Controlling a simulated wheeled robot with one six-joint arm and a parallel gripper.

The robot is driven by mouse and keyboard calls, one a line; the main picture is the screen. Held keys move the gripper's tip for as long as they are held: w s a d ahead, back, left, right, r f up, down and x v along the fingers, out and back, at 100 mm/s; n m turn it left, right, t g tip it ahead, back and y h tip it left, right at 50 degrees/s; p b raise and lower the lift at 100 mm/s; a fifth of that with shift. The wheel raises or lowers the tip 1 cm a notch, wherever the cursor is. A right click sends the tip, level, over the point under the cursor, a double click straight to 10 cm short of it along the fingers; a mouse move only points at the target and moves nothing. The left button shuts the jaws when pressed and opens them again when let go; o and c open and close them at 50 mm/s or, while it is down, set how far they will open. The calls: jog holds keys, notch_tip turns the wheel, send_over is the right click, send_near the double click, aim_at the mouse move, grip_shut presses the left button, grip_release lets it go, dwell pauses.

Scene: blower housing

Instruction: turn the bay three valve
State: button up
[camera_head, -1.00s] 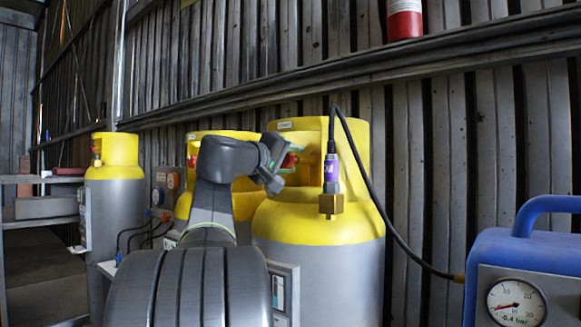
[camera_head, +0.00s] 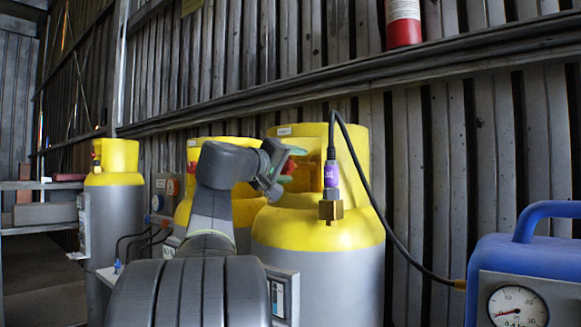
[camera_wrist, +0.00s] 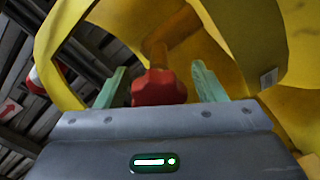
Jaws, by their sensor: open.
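A red valve knob (camera_wrist: 158,88) sits on a brass-coloured stem inside the yellow collar of a gas cylinder, seen in the wrist view. My gripper (camera_wrist: 160,86) is open, with one green finger on each side of the knob and a gap visible beside both. In the head view my gripper (camera_head: 283,165) is at the collar of the nearest yellow and grey cylinder (camera_head: 320,228), and a bit of the red knob (camera_head: 287,169) shows between the fingers. I cannot tell a bay number from these frames.
A black hose with a purple-banded fitting (camera_head: 331,180) hangs just right of my gripper and runs to a blue gauge unit (camera_head: 510,255). Other yellow cylinders (camera_head: 115,155) stand to the left. A red extinguisher-like cylinder (camera_head: 403,30) is high on the ribbed wall.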

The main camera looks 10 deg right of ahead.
jog(key=shift+s+a, duration=0.1)
jog(key=v, duration=1.3)
jog(key=shift+s+a, duration=0.2)
jog(key=shift+w+d, duration=0.1)
jog(key=x, duration=1.3)
jog(key=shift+w+d, duration=0.2)
jog(key=shift+d, duration=0.05)
